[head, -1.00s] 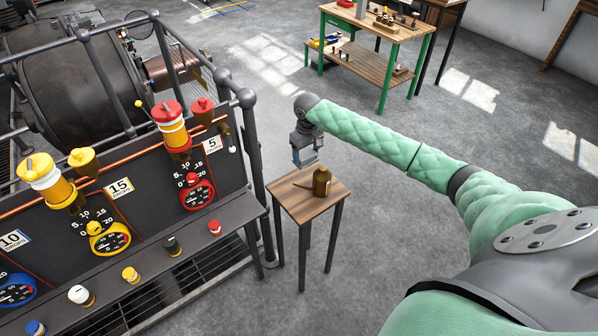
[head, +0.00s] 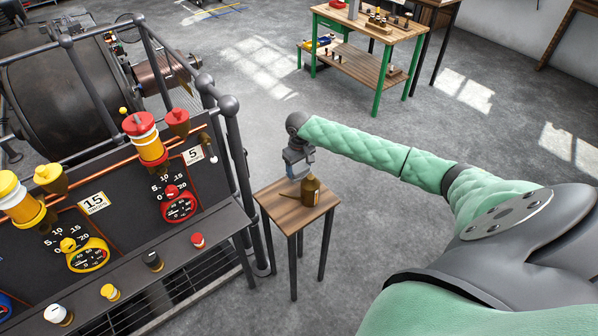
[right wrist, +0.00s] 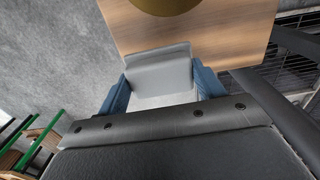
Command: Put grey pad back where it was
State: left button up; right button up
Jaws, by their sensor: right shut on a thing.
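The grey pad (right wrist: 160,72) is between the two blue fingers of my right gripper (right wrist: 162,88) in the right wrist view. The pad is too small to make out clearly there. In the wrist view the pad is in front of the wooden tabletop (right wrist: 200,30); I cannot tell whether they touch. My left gripper is not in view.
A black panel with gauges and a shelf of coloured knobs (head: 153,260) stands left of the table, with a dark railing post (head: 240,165) close to it. A green-legged workbench (head: 375,65) stands farther back. The floor right of the table is clear.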

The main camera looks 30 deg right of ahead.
aim_at(299, 168)
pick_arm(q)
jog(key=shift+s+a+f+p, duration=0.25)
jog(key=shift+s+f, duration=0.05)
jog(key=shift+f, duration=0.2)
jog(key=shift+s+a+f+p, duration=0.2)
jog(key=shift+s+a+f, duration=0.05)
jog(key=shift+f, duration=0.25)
pick_arm(e)
jog(key=shift+f, duration=1.7)
jog(key=o, duration=0.9)
jog(key=shift+f, duration=0.1)
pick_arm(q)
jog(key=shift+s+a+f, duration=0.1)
pick_arm(e)
jog(key=shift+r, duration=0.55)
notch_tip(299, 168, up, 10)
jog(key=b, duration=0.3)
jog(key=shift+f, duration=0.1)
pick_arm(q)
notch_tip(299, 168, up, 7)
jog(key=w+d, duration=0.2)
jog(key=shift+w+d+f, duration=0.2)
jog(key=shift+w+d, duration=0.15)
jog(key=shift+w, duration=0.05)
pick_arm(e)
jog(key=shift+r, duration=0.7)
jog(key=shift+s+f, duration=0.1)
